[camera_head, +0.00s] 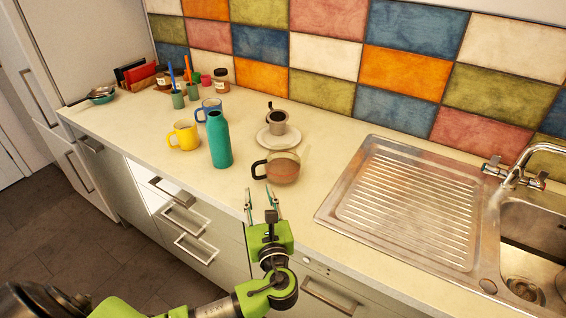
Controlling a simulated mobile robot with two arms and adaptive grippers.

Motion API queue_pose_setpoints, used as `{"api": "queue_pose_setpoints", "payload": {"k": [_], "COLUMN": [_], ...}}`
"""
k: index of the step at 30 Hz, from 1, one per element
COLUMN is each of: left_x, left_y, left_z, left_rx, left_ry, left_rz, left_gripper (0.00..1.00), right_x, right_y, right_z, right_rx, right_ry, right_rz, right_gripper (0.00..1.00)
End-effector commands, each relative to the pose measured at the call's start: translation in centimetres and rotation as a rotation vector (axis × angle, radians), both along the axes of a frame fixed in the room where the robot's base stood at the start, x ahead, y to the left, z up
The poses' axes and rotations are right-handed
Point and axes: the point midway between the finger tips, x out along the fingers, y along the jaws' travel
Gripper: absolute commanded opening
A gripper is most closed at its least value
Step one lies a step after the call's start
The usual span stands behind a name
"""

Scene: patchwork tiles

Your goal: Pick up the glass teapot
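The glass teapot (283,168) stands on the counter, with brownish contents and a dark handle on its left side. My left gripper (260,198) is in front of the teapot, at the counter's front edge. Its two fingers are spread apart with nothing between them, and they point toward the teapot without visibly touching it. My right gripper is not in view.
A teal bottle (219,140), a yellow mug (184,135) and a blue mug (208,107) stand left of the teapot. A plate (278,140) with a metal pot (276,122) is behind it. The sink drainboard (405,205) is to the right.

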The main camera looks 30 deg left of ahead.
Motion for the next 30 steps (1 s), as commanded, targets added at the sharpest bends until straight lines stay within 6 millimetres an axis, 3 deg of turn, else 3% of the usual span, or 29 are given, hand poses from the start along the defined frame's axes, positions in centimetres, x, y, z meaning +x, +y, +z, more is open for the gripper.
{"api": "queue_pose_setpoints", "payload": {"k": [5, 14, 18, 28, 30], "left_x": [2.0, 4.3, 5.8, 6.4, 6.4], "left_y": [1.7, 3.6, 4.8, 5.2, 5.2], "left_z": [0.1, 0.3, 0.1, -0.1, -0.1], "left_rx": [0.001, 0.003, 0.001, -0.002, -0.002], "left_ry": [0.000, 0.000, 0.001, 0.001, 0.001], "left_rz": [0.001, 0.003, 0.001, -0.001, -0.001], "left_gripper": [0.30, 0.30, 0.30, 0.30, 0.12], "right_x": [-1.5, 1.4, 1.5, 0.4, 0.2], "right_y": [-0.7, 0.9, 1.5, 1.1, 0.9], "right_z": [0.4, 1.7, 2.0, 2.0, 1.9], "right_rx": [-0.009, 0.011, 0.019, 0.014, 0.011], "right_ry": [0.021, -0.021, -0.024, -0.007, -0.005], "right_rz": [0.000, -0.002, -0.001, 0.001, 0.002], "right_gripper": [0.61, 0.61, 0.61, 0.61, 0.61]}}
